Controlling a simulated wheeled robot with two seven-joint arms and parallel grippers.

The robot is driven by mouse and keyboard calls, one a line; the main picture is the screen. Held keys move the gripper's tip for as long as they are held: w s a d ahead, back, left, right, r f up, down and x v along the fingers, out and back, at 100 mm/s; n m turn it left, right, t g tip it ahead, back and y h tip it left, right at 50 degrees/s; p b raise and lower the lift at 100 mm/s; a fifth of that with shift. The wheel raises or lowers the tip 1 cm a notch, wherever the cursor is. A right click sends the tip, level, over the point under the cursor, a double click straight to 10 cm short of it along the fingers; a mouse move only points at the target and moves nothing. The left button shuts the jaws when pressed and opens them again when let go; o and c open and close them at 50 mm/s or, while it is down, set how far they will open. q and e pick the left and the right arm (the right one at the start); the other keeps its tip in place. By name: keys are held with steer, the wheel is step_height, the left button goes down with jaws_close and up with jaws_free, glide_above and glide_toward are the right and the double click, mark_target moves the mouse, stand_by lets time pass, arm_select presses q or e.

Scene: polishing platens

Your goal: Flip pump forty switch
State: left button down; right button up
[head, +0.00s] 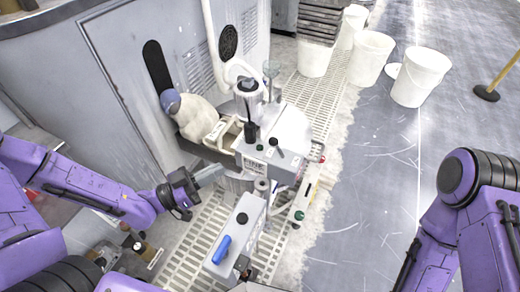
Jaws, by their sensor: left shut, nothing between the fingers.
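A grey pump control box (268,157) stands near the middle of the head view, with a small black switch knob (273,142) on top and a label (253,165) on its front face, too small to read surely. A second grey box (236,236) in front of it has a black knob (242,218) and a blue handle (222,248). I cannot tell which switch is pump forty's. My left gripper (217,171) is shut and empty, just left of the first box and pointing toward it. My right arm shows at the right, but its gripper is out of view.
White buckets (420,77) and a dark stack (320,18) stand at the back right. A large grey cabinet (120,70) fills the left. A pale floor grating (190,240) runs beneath the boxes. A yellow pole (505,70) stands far right. The right floor is mostly clear.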

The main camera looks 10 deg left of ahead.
arm_select(q)
steer(key=b, duration=0.3)
glide_toward(277, 147)
steer(key=w+d, duration=0.1)
steer(key=w+d+r, duration=0.1)
steer(key=w, duration=0.1)
steer(key=w+d, duration=0.1)
steer(key=w, duration=0.1)
steer(key=shift+r, duration=0.2)
